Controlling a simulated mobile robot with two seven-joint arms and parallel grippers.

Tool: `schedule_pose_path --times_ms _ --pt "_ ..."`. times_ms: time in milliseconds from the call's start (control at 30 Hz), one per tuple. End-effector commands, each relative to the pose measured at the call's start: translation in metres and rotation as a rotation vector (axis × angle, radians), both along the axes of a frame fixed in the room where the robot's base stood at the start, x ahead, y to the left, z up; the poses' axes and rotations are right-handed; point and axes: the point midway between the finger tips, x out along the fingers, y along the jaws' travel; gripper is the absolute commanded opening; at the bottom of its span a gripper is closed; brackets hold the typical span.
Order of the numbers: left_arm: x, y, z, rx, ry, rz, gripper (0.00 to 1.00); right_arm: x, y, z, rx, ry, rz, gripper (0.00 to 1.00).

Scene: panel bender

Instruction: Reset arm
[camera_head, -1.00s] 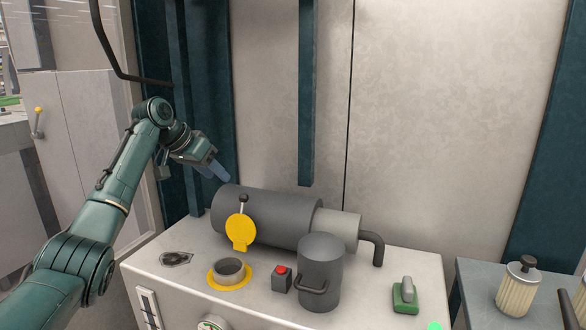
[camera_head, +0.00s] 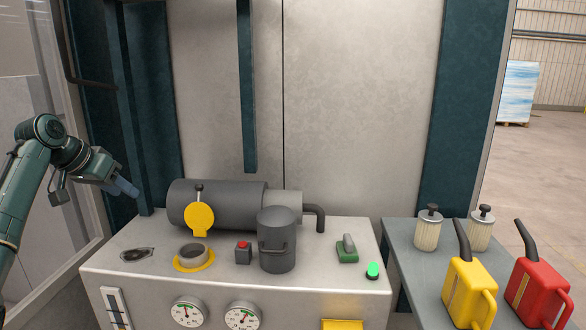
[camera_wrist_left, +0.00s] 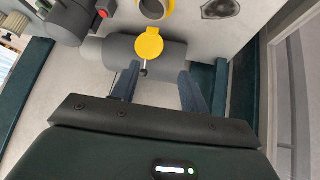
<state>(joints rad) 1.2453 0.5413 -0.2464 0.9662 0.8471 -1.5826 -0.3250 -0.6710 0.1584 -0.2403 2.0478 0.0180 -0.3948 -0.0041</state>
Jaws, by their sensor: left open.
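My left arm comes in from the left in the head view. Its gripper (camera_head: 126,188) is raised in the air at the left of the grey machine cylinder (camera_head: 215,203), apart from it. In the left wrist view the two blue fingers of the gripper (camera_wrist_left: 157,88) are spread with nothing between them. The yellow flap (camera_head: 199,217) on the cylinder also shows beyond the fingers in the left wrist view (camera_wrist_left: 149,45). My right gripper is in neither view.
The white machine top carries a yellow-ringed opening (camera_head: 193,255), a red button (camera_head: 243,246), a dark canister (camera_head: 277,250) and a green-based handle (camera_head: 347,251). A side table at right holds two filters, a yellow can (camera_head: 470,290) and a red can (camera_head: 538,290).

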Motion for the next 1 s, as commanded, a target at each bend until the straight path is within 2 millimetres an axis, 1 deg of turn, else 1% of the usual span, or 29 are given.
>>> schedule_pose_path --times_ms 33,167,200,267,300,367,400,467,500,567,600,667,700,767,833,867,900,967,1000 --pt "0.002 -0.009 -0.031 0.017 0.02 -0.002 0.45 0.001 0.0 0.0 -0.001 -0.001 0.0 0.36" --pt "0.004 -0.024 -0.081 0.058 0.017 0.01 0.45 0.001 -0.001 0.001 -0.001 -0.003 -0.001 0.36" --pt "0.003 -0.029 -0.097 0.07 0.016 0.011 0.45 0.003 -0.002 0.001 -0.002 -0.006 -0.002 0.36" --pt "0.001 -0.038 -0.124 0.088 0.012 0.013 0.45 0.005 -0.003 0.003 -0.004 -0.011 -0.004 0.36" --pt "-0.002 -0.044 -0.143 0.1 0.009 0.013 0.45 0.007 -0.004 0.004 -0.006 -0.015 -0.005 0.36" --pt "-0.009 -0.056 -0.174 0.117 0.002 0.011 0.45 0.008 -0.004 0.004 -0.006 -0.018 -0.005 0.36" --pt "-0.015 -0.064 -0.197 0.127 -0.004 0.01 0.45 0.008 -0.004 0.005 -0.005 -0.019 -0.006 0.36" --pt "-0.028 -0.079 -0.231 0.139 -0.016 0.004 0.45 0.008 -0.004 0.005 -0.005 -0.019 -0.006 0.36" --pt "-0.039 -0.089 -0.253 0.144 -0.028 0.001 0.45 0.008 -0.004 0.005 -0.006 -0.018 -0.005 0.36" --pt "-0.057 -0.105 -0.284 0.149 -0.046 -0.004 0.45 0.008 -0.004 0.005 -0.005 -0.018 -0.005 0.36" --pt "-0.072 -0.116 -0.303 0.149 -0.058 -0.008 0.45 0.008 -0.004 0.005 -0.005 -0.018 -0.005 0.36" --pt "-0.095 -0.131 -0.329 0.144 -0.077 -0.013 0.45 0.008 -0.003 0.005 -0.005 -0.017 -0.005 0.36" --pt "-0.112 -0.141 -0.344 0.139 -0.092 -0.017 0.45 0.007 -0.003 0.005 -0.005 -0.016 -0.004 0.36" --pt "-0.138 -0.157 -0.363 0.126 -0.112 -0.019 0.45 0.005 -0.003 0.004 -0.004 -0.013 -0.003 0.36" --pt "-0.171 -0.174 -0.381 0.108 -0.137 -0.019 0.45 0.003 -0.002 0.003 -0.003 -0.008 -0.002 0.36" --pt "-0.186 -0.18 -0.387 0.098 -0.149 -0.018 0.45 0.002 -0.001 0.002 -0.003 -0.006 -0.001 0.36" --pt "-0.206 -0.189 -0.394 0.086 -0.163 -0.015 0.45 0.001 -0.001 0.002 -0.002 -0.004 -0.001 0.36" --pt "-0.236 -0.201 -0.4 0.063 -0.184 -0.009 0.45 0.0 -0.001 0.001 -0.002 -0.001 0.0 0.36" --pt "-0.255 -0.208 -0.402 0.049 -0.2 -0.003 0.45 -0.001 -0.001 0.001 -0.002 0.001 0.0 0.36"
